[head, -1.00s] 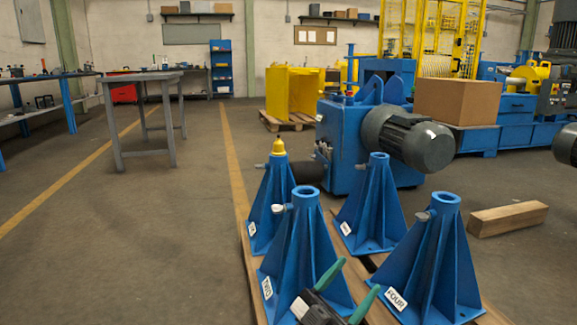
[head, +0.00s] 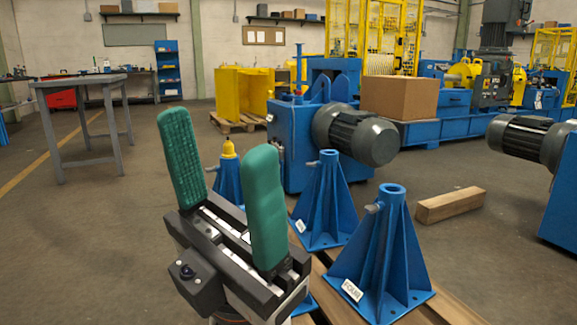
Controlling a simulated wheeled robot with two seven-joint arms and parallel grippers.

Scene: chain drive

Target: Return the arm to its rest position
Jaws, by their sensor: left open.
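My left gripper (head: 215,170) stands large in the lower middle of the head view, with its green-padded fingers pointing up. The fingers are wide apart with nothing between them. The gripper is in front of the blue stands and hides most of the near-left one. A blue stand with a yellow piece on top (head: 228,150) shows between the fingers. Another blue stand (head: 325,205) is right of the gripper. The stand labelled FOUR (head: 383,260) is nearest on the right. My right gripper is out of view.
A wooden beam (head: 450,205) lies on the floor at right. A blue machine with a grey motor (head: 355,135) stands behind the stands, with a cardboard box (head: 398,98) to its right. A grey table (head: 85,85) is at back left. The floor at left is open.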

